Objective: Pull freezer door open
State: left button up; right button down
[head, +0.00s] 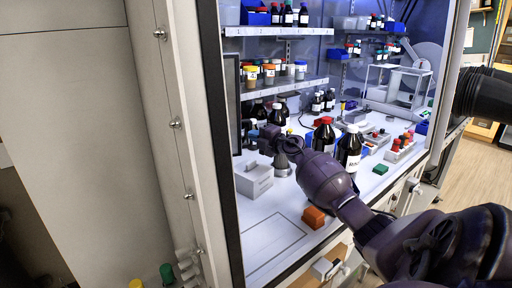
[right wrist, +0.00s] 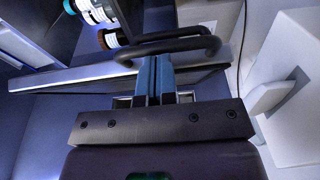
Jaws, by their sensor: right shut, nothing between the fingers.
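My right arm reaches into the lit cabinet in the head view, and its gripper (head: 254,137) is at the left inside, near a dark-edged upright panel (head: 237,105). In the right wrist view, the blue fingers of this gripper (right wrist: 155,62) are shut with nothing between them. Their tips are at a dark curved bar handle (right wrist: 170,46), which crosses in front of or just above them. I cannot tell whether they touch it. I cannot clearly make out the freezer door itself. My left gripper is not in view.
An orange block (head: 313,216) and green block (head: 380,169) lie near the front.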

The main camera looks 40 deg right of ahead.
pick_arm(q)
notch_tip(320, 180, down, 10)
jog(key=b, duration=1.1)
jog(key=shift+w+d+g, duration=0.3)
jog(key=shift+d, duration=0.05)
pick_arm(e)
jog(key=w+d+n+y, duration=0.2)
jog(key=w+d, duration=0.3)
jog(key=w, duration=0.4)
jog(key=shift+g+y, duration=0.3)
jog(key=shift+y, duration=0.2)
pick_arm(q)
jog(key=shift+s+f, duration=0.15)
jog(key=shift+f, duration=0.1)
pick_arm(e)
jog(key=shift+f, duration=0.1)
jog(key=shift+a, duration=0.1)
